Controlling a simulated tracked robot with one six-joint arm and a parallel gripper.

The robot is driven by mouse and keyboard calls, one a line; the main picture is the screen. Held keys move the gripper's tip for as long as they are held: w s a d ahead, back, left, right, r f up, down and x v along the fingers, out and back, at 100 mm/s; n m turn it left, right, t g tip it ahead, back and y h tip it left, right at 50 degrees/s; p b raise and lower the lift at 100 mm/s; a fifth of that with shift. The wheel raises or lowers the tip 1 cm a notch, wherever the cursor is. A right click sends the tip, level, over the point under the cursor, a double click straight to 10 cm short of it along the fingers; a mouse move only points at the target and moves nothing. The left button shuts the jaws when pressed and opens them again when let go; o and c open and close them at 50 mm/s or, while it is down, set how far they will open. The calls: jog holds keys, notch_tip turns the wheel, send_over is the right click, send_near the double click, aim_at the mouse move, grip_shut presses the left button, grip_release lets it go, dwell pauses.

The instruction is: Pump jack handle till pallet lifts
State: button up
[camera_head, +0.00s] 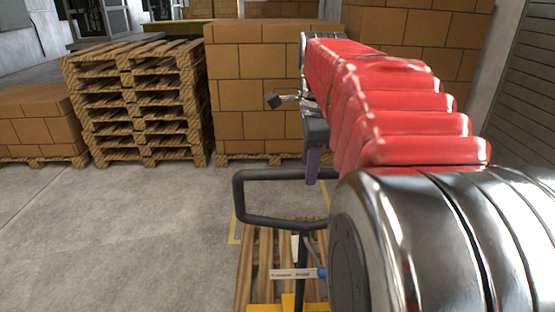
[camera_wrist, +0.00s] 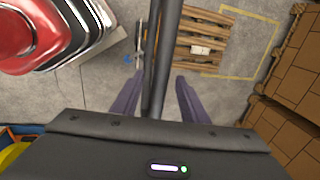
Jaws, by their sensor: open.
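The jack handle (camera_head: 238,195) is a dark looped bar standing above a wooden pallet (camera_head: 257,250) in the head view. In the wrist view the handle (camera_wrist: 165,45) runs as a dark bar from the top edge down between my purple fingers. My gripper (camera_head: 312,180) points down at the handle's upper bar in the head view. In the wrist view my gripper (camera_wrist: 157,98) is open, with one finger on each side of the bar and gaps showing. The pallet (camera_wrist: 205,42) lies on the floor beyond. My arm hides the handle's right part in the head view.
A stack of wooden pallets (camera_head: 135,100) and tall stacked boxes (camera_head: 255,95) stand behind. Lower boxes (camera_head: 40,120) are at far left. Boxes (camera_wrist: 295,100) also show at right in the wrist view. The grey floor (camera_head: 110,230) at left is clear.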

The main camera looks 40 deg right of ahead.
jog(key=shift+w+f, duration=0.1)
jog(key=shift+f, duration=0.45)
jog(key=shift+c, duration=0.6)
grip_shut()
jog(key=shift+d, duration=0.15)
